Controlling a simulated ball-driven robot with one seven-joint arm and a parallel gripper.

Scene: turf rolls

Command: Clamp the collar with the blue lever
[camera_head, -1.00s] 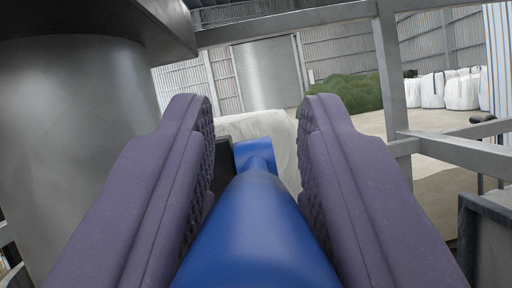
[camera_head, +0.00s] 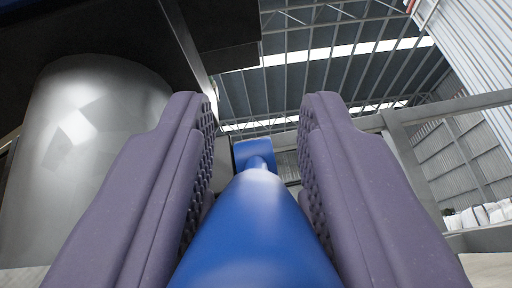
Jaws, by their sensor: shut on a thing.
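The blue lever (camera_head: 258,225) runs from the bottom centre of the head camera view to a narrower neck and a flat blue end piece (camera_head: 253,153) farther off. My gripper (camera_head: 257,125) has two purple-grey padded fingers, one on each side of the lever, and is shut on it. The fingertips reach past the lever's thick part and stand apart around its neck. A large grey metal cylinder (camera_head: 85,150) stands on the left. I cannot make out which part is the collar. A dark part behind the left finger is mostly hidden.
A dark overhanging structure (camera_head: 110,30) covers the upper left above the cylinder. A grey metal frame (camera_head: 405,150) stands on the right. White bags (camera_head: 480,216) lie at the far right. The roof with bright strips shows beyond, with open space at the upper centre.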

